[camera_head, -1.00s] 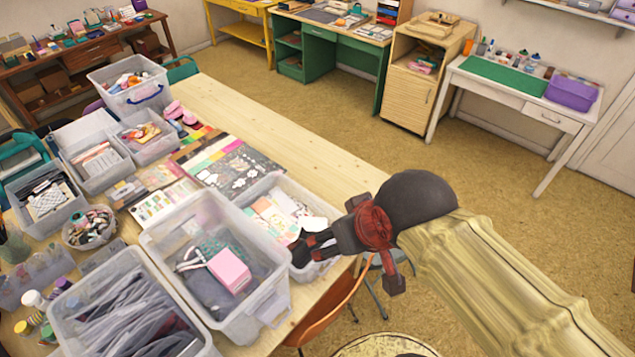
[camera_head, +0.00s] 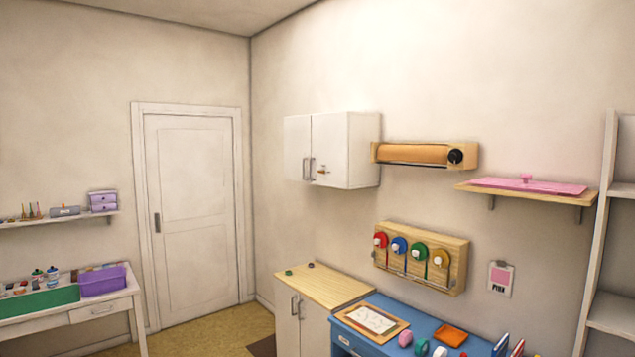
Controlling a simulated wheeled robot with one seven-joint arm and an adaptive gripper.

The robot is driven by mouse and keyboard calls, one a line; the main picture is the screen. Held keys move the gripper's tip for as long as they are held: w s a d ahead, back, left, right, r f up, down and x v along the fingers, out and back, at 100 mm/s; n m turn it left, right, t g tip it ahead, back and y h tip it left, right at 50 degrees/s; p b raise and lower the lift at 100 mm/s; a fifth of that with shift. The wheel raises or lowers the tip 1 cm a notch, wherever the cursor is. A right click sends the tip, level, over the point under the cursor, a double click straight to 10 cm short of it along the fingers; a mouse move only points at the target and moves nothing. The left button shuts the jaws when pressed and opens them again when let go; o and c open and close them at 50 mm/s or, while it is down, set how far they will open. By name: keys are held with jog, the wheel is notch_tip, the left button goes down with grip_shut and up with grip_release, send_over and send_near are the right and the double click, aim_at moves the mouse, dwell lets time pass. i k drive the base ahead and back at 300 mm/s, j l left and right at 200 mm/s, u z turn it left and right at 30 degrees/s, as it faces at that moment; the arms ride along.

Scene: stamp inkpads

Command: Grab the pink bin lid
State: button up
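Below the shelf stand the blue desk (camera_head: 428,323) with small items and a low wooden-topped cabinet (camera_head: 325,286). A white wall cabinet (camera_head: 345,150), a paper roll holder (camera_head: 425,155) and a grey rack (camera_head: 612,230) flank the shelf. A closed door (camera_head: 195,210) is at left.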

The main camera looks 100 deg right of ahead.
aim_at(526, 181)
jog(key=k+j+z, duration=0.2)
jog(key=z, duration=0.25)
jog(key=k+j+z, duration=0.15)
jog(key=z, duration=2.65)
jog(key=l, duration=0.1)
